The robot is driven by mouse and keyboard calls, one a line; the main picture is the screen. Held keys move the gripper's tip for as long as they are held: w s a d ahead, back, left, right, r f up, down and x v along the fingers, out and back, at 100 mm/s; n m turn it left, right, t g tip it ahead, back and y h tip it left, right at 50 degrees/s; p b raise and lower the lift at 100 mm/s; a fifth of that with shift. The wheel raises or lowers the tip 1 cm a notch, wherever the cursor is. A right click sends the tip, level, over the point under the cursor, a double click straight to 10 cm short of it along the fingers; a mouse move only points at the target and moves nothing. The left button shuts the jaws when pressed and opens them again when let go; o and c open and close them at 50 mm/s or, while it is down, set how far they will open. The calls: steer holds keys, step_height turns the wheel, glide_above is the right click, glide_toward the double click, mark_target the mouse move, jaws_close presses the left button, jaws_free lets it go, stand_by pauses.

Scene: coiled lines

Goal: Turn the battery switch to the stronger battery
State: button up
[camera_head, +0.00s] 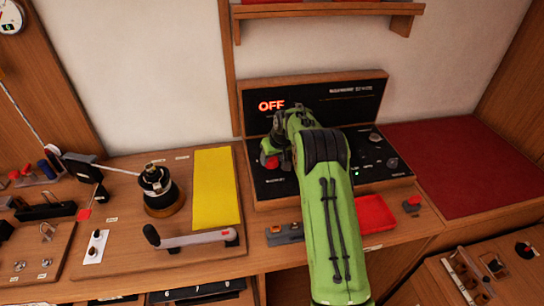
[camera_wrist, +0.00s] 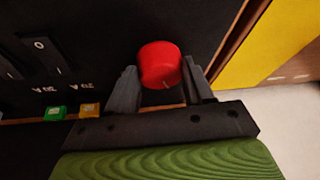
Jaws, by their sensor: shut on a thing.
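The battery switch is a red knob (camera_wrist: 160,64) on a black panel (camera_wrist: 85,30). In the wrist view it sits between the two grey fingers of my gripper (camera_wrist: 161,88), which are shut on it. In the head view the red knob (camera_head: 270,161) shows at the left side of the panel (camera_head: 270,187), with my gripper (camera_head: 281,150) at it. My green arm hides the middle of the panel. The display (camera_head: 271,105) above reads "OFF" in red. The knob's markings and pointer direction are not readable.
A yellow sheet (camera_head: 216,188) lies left of the panel, beside a black winch (camera_head: 156,185) and a grey-handled lever (camera_head: 195,239). A red tray (camera_head: 374,214) stands in front of the panel. A clear red surface (camera_head: 455,165) lies to the right. A shelf (camera_head: 325,10) hangs above.

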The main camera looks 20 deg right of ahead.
steer(key=n+p, duration=0.1)
steer(key=n, duration=0.1)
steer(key=n+y+p, duration=0.1)
steer(key=n, duration=0.1)
steer(key=shift+d+r+g+y, duration=0.1)
steer(key=shift+d+g+y, duration=0.05)
steer(key=shift+g+y, duration=0.15)
steer(key=shift+w+n+g+y+p, duration=0.1)
steer(key=shift+n+g+y+p, duration=0.3)
steer(key=shift+n+p, duration=1)
steer(key=shift+n, duration=0.3)
steer(key=o, duration=1)
steer(key=shift+o, duration=0.2)
steer(key=p+v, duration=0.1)
steer(key=v, duration=1.4)
steer(key=shift+d+r, duration=0.15)
steer(key=shift+r, duration=0.1)
